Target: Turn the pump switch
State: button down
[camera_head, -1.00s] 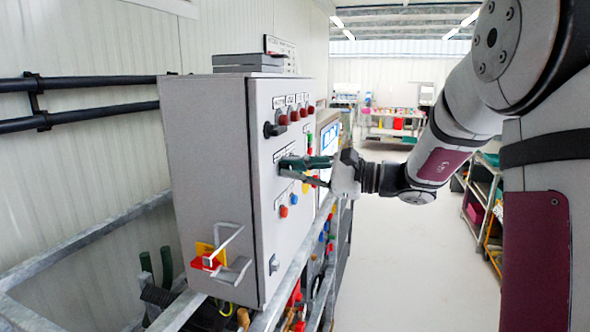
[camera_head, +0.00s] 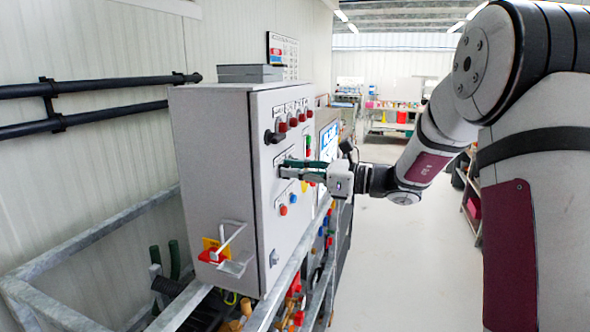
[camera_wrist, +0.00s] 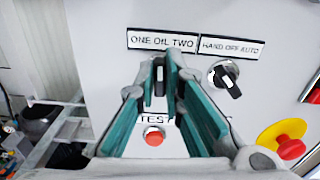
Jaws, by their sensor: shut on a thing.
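The grey pump control cabinet (camera_head: 212,170) stands at the left in the head view, its front panel facing right. My gripper (camera_head: 284,167) reaches the panel from the right. Its two teal-padded fingers (camera_wrist: 158,84) lie on either side of the switch and are shut on it. The fingers hide the switch in the head view and part of its base in the wrist view.
A second black knob (camera_wrist: 223,74) labelled "HAND OFF AUTO" sits right of my fingers. A red button (camera_wrist: 154,136) is below them, and a red emergency stop (camera_wrist: 290,147) on yellow is at lower right. Metal rails (camera_head: 95,236) run beside the cabinet. The floor (camera_head: 420,270) at right is clear.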

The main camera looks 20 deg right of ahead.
jog(key=shift+f+m, duration=0.1)
jog(key=shift+m, duration=0.3)
jog(key=c, duration=1.7)
grip_release()
jog(key=v, duration=1.2)
jog(key=shift+a, duration=0.1)
